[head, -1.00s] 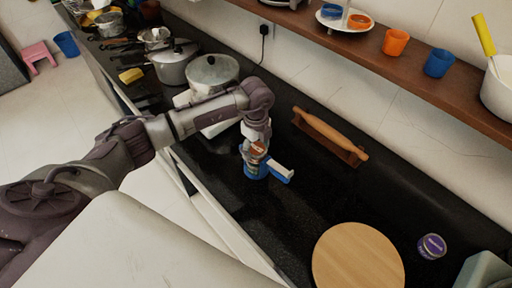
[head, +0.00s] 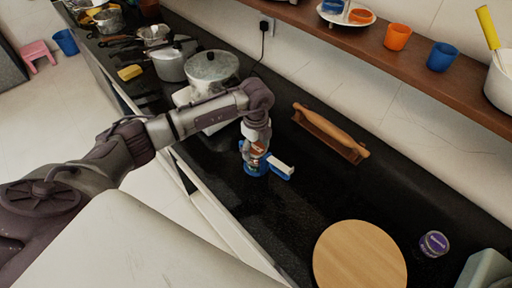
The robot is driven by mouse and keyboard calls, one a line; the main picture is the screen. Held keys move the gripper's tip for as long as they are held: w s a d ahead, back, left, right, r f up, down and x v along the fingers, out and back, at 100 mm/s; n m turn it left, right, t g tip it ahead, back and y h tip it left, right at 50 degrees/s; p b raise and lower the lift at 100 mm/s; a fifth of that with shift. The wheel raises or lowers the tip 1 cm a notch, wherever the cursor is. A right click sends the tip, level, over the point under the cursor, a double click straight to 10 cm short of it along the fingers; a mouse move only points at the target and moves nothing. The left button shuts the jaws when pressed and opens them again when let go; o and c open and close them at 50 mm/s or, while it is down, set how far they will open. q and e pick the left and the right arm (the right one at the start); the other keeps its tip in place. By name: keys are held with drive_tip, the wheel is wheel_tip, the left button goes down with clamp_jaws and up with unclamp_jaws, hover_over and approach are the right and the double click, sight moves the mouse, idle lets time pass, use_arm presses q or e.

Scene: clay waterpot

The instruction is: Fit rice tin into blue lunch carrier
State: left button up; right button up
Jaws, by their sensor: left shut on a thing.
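My left gripper (head: 255,143) points down over the blue lunch carrier (head: 283,176) on the black counter. It is shut on the rice tin (head: 257,152), a small can with an orange-brown top. The tin is upright, at the round base of the carrier. The carrier's white-topped handle part sticks out to the right. The gripper hides much of the tin, and I cannot tell whether the tin is fully seated. My right gripper is not in view.
A rolling pin on a wooden stand (head: 330,132) lies behind and right. A round wooden board (head: 360,258) and a purple tin (head: 433,243) are at the front right. Lidded pots (head: 212,66) stand at the back left. Counter between carrier and board is clear.

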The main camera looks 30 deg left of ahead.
use_arm(q)
drive_tip(key=o, duration=1.5)
drive_tip(key=shift+c, duration=0.2)
drive_tip(key=shift+r, duration=0.1)
wheel_tip(320, 180, up, 11)
drive_tip(key=p, duration=0.8)
drive_tip(key=shift+f, duration=0.2)
